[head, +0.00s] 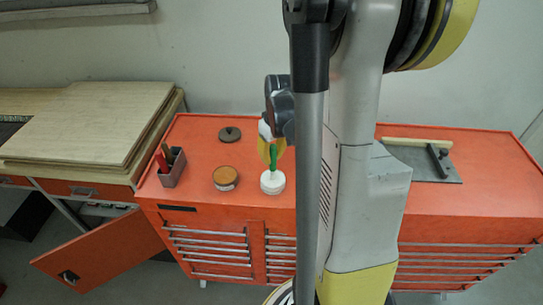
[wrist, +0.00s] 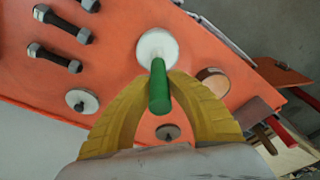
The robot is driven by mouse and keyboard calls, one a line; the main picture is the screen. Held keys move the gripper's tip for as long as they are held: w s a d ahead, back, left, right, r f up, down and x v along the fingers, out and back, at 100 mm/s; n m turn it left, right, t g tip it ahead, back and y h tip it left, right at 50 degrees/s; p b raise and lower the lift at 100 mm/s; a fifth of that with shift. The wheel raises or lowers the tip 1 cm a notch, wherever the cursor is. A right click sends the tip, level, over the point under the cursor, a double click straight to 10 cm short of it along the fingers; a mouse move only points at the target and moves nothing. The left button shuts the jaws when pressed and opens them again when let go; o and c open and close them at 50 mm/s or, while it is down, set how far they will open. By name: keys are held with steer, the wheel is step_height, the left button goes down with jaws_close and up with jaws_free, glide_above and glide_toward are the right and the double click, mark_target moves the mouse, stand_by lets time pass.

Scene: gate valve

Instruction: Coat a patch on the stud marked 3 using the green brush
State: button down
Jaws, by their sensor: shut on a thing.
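The green brush (wrist: 159,92) stands with its green handle up at a round white pot (wrist: 158,46); its lower end is hidden there. My gripper (wrist: 162,78) has its yellow fingers closed on the handle. In the head view, my gripper (head: 268,148) is above the white pot (head: 272,184), with the green brush (head: 274,157) between fingers and pot. Several dark studs with nuts (wrist: 60,24) lie at the upper left of the wrist view. No number is readable on them, so I cannot tell which is 3. My arm hides them in the head view.
On the orange cabinet (head: 200,203) are a brown-topped round container (head: 226,178), a dark knobbed disc (head: 230,134) and a grey holder with red handles (head: 172,168). A grey plate (head: 425,162) lies at right. A cabinet door (head: 105,252) hangs open at left.

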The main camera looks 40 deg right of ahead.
mark_target(272, 145)
stand_by(0.4)
steer(key=shift+r+p, duration=2.55)
steer(key=shift+r, duration=1)
steer(key=shift+f, duration=0.1)
